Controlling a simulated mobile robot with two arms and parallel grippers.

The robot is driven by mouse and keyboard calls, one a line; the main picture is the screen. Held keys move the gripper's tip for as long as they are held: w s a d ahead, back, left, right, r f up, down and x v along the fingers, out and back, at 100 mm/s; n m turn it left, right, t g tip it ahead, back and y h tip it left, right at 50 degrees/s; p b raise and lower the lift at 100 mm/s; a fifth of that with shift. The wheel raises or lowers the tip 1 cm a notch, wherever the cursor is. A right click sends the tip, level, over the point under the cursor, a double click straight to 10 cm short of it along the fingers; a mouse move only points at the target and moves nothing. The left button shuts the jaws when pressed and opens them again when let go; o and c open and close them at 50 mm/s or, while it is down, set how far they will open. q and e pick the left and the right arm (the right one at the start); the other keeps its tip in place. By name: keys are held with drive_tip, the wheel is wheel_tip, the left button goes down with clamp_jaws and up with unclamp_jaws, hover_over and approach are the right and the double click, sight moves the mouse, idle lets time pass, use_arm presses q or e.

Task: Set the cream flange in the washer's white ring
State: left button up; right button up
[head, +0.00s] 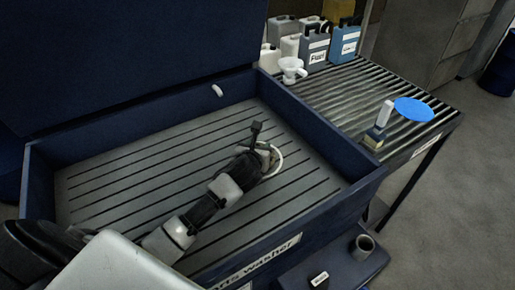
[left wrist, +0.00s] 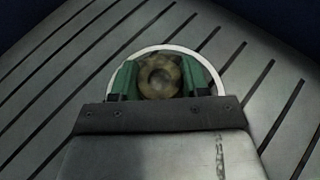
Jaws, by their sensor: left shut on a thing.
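The cream flange (left wrist: 160,63) is a round, mottled cream-brown piece with a central hole. My left gripper (left wrist: 159,80) is shut on it, with a green finger on each side. In the head view the left gripper (head: 264,152) is low inside the washer tub (head: 120,190), at the white ring. The white ring (head: 281,163) lies on the slatted tub floor; it also shows in the left wrist view (left wrist: 206,64) as an arc around the flange and fingers. I cannot tell whether the flange touches the floor. My right gripper is not in view.
The tub's dark blue walls (head: 330,158) surround the work area. The slatted floor is otherwise largely clear. A ribbed side table (head: 345,85) at the right holds a white funnel (head: 291,68), several jugs (head: 314,46) and a blue disc (head: 414,109).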

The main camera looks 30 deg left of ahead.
use_arm(q)
drive_tip(key=o, duration=1.2)
drive_tip(key=shift+r, duration=0.1)
drive_tip(key=p+v, duration=0.1)
drive_tip(key=v, duration=1.1)
drive_tip(key=shift+d, duration=0.1)
